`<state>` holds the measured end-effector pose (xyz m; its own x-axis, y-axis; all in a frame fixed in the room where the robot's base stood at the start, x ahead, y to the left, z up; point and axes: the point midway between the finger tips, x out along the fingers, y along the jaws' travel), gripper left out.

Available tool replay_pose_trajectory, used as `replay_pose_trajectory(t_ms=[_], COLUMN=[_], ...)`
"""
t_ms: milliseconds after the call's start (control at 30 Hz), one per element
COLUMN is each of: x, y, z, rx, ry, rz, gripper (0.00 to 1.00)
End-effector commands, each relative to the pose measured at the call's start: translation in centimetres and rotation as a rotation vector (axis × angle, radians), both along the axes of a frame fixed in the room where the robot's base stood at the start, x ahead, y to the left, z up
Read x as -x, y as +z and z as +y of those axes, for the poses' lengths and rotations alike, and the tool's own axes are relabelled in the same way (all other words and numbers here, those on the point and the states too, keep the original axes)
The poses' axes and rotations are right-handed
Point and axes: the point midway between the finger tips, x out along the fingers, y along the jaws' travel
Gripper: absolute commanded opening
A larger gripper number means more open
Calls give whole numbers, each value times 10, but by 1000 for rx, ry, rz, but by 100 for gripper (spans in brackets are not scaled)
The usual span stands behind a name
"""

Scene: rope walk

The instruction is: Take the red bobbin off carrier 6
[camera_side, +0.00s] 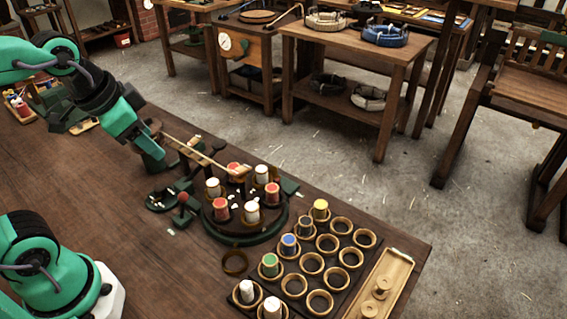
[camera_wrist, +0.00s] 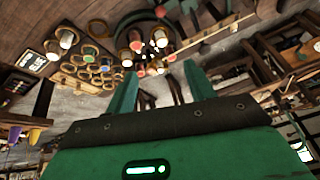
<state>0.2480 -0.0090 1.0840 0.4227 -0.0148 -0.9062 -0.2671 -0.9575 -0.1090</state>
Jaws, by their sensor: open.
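A round green-edged plate (camera_side: 236,237) carries a ring of red and white bobbins. The red ones are a left front bobbin (camera_side: 221,207), a right bobbin (camera_side: 272,189) and a back bobbin (camera_side: 233,169). White bobbins (camera_side: 252,212) stand between them. I cannot read carrier numbers, so I cannot tell which red bobbin is on carrier 6. In the wrist view the ring shows beyond the fingertips, with a red bobbin (camera_wrist: 135,41). My gripper (camera_wrist: 160,68) is open with nothing between its fingers. In the side view it is up and left of the plate, apart from it.
A dark rack with ring holders (camera_side: 312,263) stands right of the plate, holding a green bobbin (camera_side: 269,264), a blue (camera_side: 289,242), a yellow (camera_side: 320,209) and white ones; several rings are empty. A wooden tray (camera_side: 397,277) lies beyond. A wooden bar (camera_side: 205,157) reaches over the plate's back.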

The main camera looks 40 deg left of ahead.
Motion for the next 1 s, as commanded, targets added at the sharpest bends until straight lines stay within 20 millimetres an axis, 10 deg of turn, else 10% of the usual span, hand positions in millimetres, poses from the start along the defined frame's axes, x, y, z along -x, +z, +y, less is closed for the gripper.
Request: replay_pose_trajectory(t_ms=[1000], x=[-146], y=[-55], z=[-85], rx=[-447], ry=[-1608], rz=[206], gripper=[54])
